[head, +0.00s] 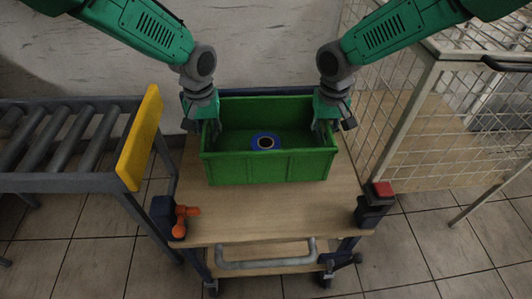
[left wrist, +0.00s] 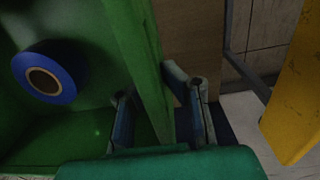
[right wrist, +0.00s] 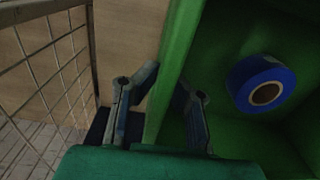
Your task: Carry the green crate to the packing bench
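The green crate (head: 270,169) stands upright on the wooden top of a cart. A blue ring-shaped roll (head: 264,141) lies inside it and also shows in the left wrist view (left wrist: 62,88) and right wrist view (right wrist: 241,82). My left gripper (head: 208,128) is at the crate's left end, with one finger inside and one outside the wall (left wrist: 143,60). My right gripper (head: 328,128) straddles the right end wall (right wrist: 174,60) the same way. Both grippers appear closed on these walls; the contact is partly dark. I cannot identify the packing bench.
The cart top (head: 270,215) has a front handle (head: 266,263), an orange knob (head: 186,220) and a red button (head: 383,189). A roller conveyor (head: 65,140) with a yellow end plate (head: 139,138) stands left. A wire-mesh cage (head: 440,130) stands right. Tiled floor is free in front.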

